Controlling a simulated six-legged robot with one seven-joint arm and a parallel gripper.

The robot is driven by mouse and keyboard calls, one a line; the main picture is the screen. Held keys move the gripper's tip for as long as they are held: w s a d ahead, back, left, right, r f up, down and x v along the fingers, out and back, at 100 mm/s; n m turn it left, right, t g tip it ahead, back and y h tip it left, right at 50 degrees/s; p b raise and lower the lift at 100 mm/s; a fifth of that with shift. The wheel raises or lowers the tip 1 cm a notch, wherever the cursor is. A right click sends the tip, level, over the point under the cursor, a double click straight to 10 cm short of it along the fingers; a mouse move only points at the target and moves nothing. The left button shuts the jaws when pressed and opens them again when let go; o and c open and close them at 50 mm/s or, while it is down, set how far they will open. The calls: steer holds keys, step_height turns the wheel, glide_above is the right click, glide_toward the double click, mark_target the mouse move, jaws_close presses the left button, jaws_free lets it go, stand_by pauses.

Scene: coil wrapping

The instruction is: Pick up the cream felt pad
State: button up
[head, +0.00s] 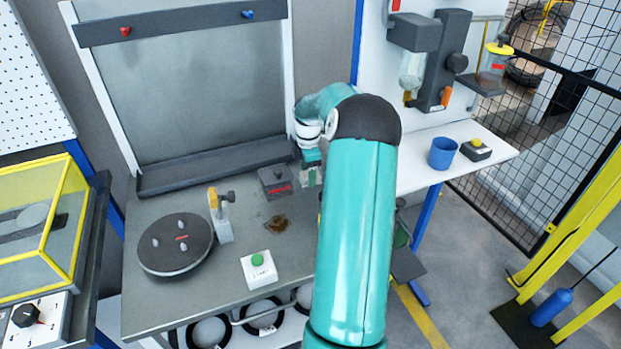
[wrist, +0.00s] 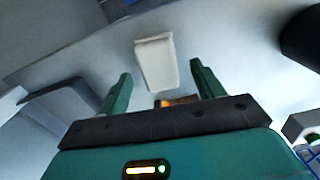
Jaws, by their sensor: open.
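The cream felt pad (wrist: 156,62) is a pale, roughly rectangular block in the wrist view, ahead of my gripper on a grey surface. My gripper (wrist: 161,76) has its two green fingers spread apart, one to each side of the pad's lower part in the picture. Nothing is held. I cannot tell how far the pad is from the fingertips. In the head view my gripper (head: 311,175) is partly hidden by my arm, over the workbench's right side. I cannot make out the pad there.
The workbench (head: 170,290) carries a dark turntable (head: 175,244), a clamp post (head: 220,218), a white box with a green button (head: 260,268), a dark box with red marking (head: 275,182) and a brown patch (head: 277,224). A side shelf holds a blue cup (head: 442,153).

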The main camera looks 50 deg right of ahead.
steer(key=shift+f, duration=0.5)
steer(key=c, duration=1.1)
steer(key=shift+o, duration=0.2)
steer(key=shift+r, duration=0.1)
step_height(320, 180, up, 12)
steer(key=s+a, duration=0.5)
steer(key=s, duration=0.4)
steer(key=s+a, duration=0.5)
steer(key=s, duration=0.5)
steer(key=s+a, duration=0.4)
steer(key=s, duration=0.5)
steer(key=shift+s+a, duration=0.2)
steer(key=shift+a, duration=0.2)
